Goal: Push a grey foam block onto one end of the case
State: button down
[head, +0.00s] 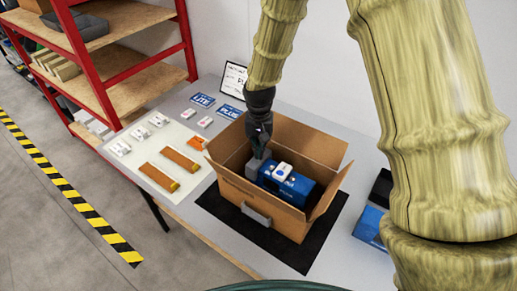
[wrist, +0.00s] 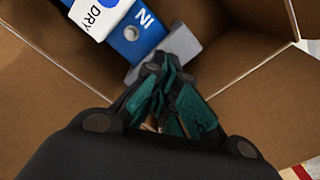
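The blue case (head: 309,190) lies inside the open cardboard box, with a white device (head: 282,172) on its top. A grey foam block (head: 254,167) is at the case's left end; in the wrist view the block (wrist: 181,45) sits against the end of the blue case (wrist: 137,33). My gripper (head: 260,152) reaches down into the box at this block. In the wrist view its fingers (wrist: 163,68) are closed together, with the tips at the block, which shows on both sides of them. The fingers hide part of the block. A second grey foam block (head: 256,215) is at the box's front outer side.
The cardboard box (head: 243,188) stands on a black mat (head: 226,214), flaps open around my gripper. Orange-brown strips (head: 157,177), small white items (head: 140,133) and blue cards (head: 202,99) lie to the left. A red-framed shelf (head: 92,62) stands at the left. Dark and blue items (head: 369,226) lie at right.

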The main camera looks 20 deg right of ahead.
jog(key=shift+f+b, duration=0.35)
jog(key=shift+f, duration=0.55)
dwell(1.1)
jog(key=shift+r, duration=0.1)
dwell(0.3)
jog(key=shift+r+p, duration=2.45)
jog(key=shift+r, duration=0.5)
